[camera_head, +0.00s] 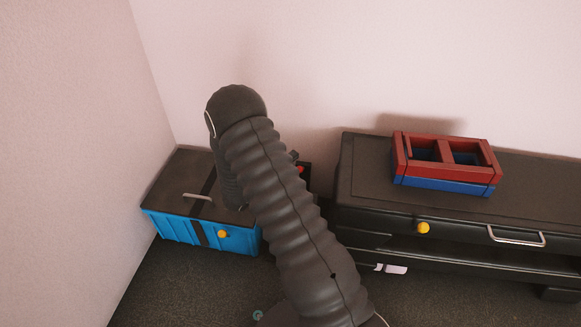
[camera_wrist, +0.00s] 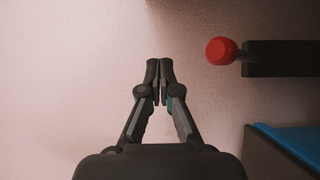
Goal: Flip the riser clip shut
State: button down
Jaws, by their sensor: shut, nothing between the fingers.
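In the wrist view a red round knob (camera_wrist: 221,51) sits on the end of a short stem on a dark bar (camera_wrist: 280,58). I cannot tell for sure whether this is the riser clip. In the head view a small red part (camera_head: 301,168) on a dark piece shows just right of my arm, mostly hidden by it; it may be the same thing. My gripper (camera_wrist: 160,82) is shut and empty, its fingertips left of the knob in the picture and apart from it. In the head view my arm hides the gripper.
A blue chest (camera_head: 180,228) with a dark lid, a handle and a yellow knob stands in the left corner. A dark cabinet (camera_head: 375,205) stands right, with a red frame (camera_head: 447,172) on a blue one (camera_head: 440,187) on top. Walls close the left and back.

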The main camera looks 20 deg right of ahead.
jog(key=r, duration=0.3)
jog(key=shift+w+a+r, duration=0.15)
jog(key=shift+a, duration=0.15)
